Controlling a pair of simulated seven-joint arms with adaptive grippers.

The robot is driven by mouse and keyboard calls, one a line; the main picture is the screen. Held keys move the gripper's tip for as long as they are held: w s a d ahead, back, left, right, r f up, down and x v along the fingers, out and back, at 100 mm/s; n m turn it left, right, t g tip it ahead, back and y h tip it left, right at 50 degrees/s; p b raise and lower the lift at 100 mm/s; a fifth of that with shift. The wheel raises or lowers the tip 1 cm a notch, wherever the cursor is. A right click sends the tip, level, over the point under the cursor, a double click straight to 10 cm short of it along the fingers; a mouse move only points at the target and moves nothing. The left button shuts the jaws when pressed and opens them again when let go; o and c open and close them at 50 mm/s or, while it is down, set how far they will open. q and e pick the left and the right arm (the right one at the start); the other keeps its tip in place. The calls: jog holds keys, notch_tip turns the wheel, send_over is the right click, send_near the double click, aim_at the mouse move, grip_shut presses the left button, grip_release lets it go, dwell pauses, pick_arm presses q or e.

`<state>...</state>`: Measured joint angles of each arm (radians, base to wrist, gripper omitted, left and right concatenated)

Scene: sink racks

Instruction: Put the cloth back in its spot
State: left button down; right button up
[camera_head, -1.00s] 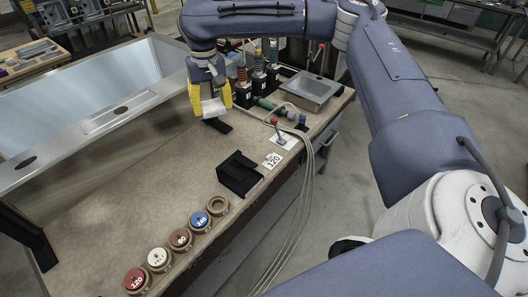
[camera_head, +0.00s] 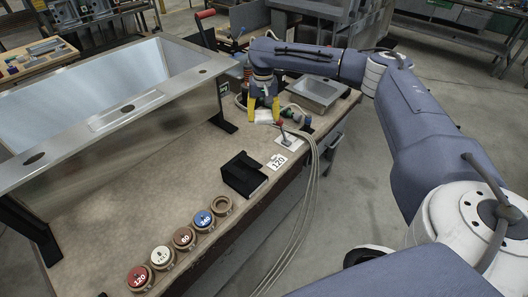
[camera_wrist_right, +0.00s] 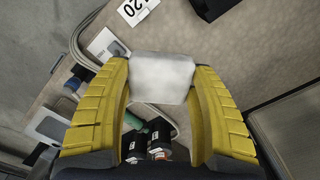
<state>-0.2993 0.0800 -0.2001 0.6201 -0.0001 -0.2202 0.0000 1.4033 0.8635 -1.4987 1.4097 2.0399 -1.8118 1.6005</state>
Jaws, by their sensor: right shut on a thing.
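My right gripper (camera_head: 264,112) is shut on the white cloth (camera_head: 264,117), over the far right part of the bench. In the right wrist view the cloth (camera_wrist_right: 162,78) is a pale folded block between the two yellow fingers of the right gripper (camera_wrist_right: 162,85). The fingers press on its left and right sides. I cannot tell whether its underside touches the bench. No empty place for the cloth is clearly marked. My left gripper is not in view.
A metal tray (camera_head: 318,93) is right of the gripper. Dark bottles (camera_wrist_right: 134,146) are close to the fingers. Several coloured discs line the front; mid-bench is clear.

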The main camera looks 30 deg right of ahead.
aim_at(263, 154)
notch_tip(263, 154, down, 18)
jog(key=shift+r, duration=0.1)
dwell(0.6)
jog(key=o, duration=1.1)
notch_tip(263, 154, up, 12)
dwell(0.3)
jog(key=shift+w, duration=0.1)
